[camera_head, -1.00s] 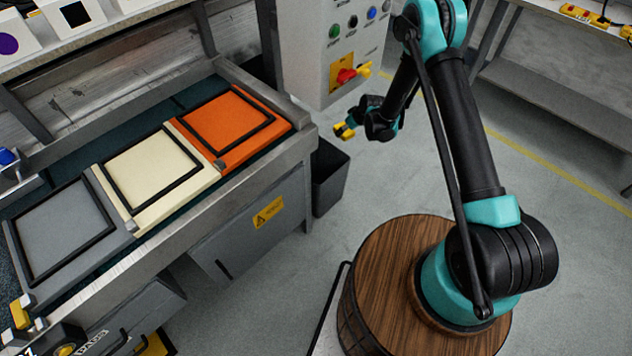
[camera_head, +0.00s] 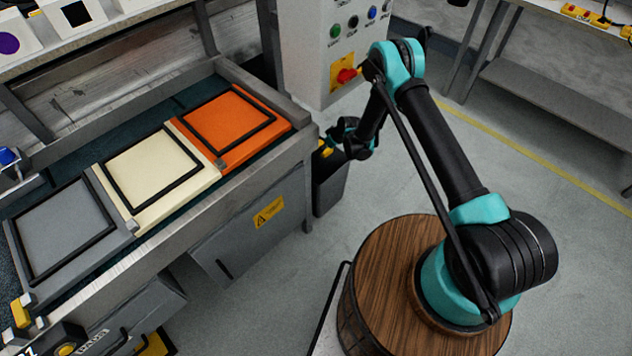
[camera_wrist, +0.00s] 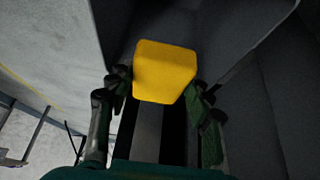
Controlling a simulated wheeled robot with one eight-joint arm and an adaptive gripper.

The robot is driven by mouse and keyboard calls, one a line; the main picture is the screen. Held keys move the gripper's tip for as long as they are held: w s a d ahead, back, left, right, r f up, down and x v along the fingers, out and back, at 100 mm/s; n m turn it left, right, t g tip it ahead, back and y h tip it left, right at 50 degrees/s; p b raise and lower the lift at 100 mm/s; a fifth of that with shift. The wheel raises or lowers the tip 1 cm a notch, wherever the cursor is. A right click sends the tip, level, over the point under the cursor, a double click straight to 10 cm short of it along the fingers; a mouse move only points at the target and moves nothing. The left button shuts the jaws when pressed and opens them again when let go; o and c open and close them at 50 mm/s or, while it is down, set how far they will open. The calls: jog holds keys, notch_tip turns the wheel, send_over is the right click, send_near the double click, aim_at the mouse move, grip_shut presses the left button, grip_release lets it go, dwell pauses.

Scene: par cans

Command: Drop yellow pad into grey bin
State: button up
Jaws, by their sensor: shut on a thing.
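My gripper (camera_wrist: 163,98) is shut on the yellow pad (camera_wrist: 164,70), which sits between its two fingers in the wrist view. In the head view the yellow pad (camera_head: 326,149) shows small at the end of my arm, beside the bench corner. The grey bin (camera_head: 330,190) stands on the floor against the bench's right end. My gripper (camera_head: 328,146) is over the bin's opening. Dark walls (camera_wrist: 265,110) surround the pad in the wrist view. Part of the bin's opening is hidden by my arm, and how deep the pad sits cannot be told.
The bench (camera_head: 300,147) with grey (camera_head: 65,230), cream (camera_head: 150,168) and orange (camera_head: 225,122) panels stands close left of the bin. A control box (camera_head: 325,70) with coloured buttons stands behind. Open floor (camera_head: 530,165) lies to the right.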

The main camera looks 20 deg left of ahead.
jog(key=shift+f, duration=0.3)
jog(key=o, duration=1.4)
jog(key=shift+d+r, duration=0.1)
jog(key=shift+v, duration=3.65)
jog(key=shift+w+r, duration=0.1)
